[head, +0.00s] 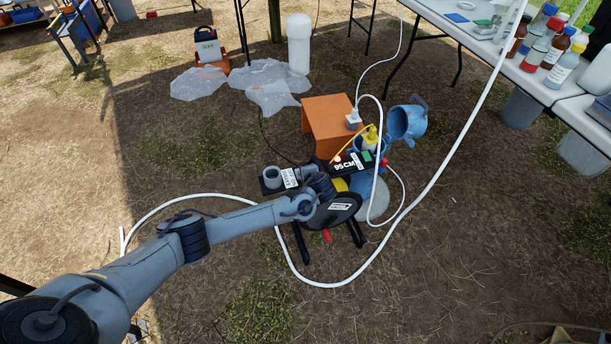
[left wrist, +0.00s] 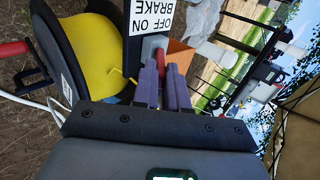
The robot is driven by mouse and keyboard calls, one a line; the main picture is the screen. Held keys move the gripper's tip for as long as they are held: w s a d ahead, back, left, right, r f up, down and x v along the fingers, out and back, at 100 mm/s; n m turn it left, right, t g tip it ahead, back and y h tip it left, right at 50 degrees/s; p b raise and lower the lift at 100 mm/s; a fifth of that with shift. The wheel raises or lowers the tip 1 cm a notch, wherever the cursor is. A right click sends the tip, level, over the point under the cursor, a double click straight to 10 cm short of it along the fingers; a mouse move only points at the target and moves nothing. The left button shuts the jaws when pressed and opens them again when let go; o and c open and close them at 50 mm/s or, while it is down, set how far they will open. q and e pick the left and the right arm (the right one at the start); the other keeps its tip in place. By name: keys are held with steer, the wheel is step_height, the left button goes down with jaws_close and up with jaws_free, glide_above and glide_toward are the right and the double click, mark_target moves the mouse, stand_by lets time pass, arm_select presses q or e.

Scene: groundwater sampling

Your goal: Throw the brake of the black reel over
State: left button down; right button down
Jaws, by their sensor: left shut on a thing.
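The black reel (head: 340,208) stands on the ground at the centre of the head view, partly behind my left arm. In the left wrist view its black flange (left wrist: 60,28) and yellow drum (left wrist: 95,55) show at left. A white label reading "OFF ON BRAKE" (left wrist: 153,15) appears upside down at the top. My left gripper (left wrist: 163,75) is shut on the red brake lever (left wrist: 160,56), just below the label in that view. The lever's lower part is hidden between the fingers. The fingers are not clear in the head view. My right gripper is not in view.
An orange box (head: 328,124) stands behind the reel, with a blue jug (head: 407,122) to its right. A white hose (head: 300,270) loops over the ground around the reel. A table (head: 450,38) with bottles is at upper right. Open ground lies in front.

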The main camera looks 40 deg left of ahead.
arm_select(q)
steer(key=shift+w+a+r+g+h+p, duration=0.3)
steer(key=shift+a+r+h+p, duration=0.35)
steer(key=shift+p, duration=0.5)
steer(key=shift+w+a+r, duration=0.2)
steer(key=shift+a+r, duration=0.05)
steer(key=shift+w+a+r+p, duration=0.2)
steer(key=shift+a+p, duration=0.1)
steer(key=shift+p, duration=0.1)
steer(key=c, duration=1.8)
jaws_free()
steer(key=shift+w+a+h, duration=0.2)
steer(key=shift+a+h, duration=0.05)
steer(key=shift+a, duration=0.05)
steer(key=shift+g, duration=0.3)
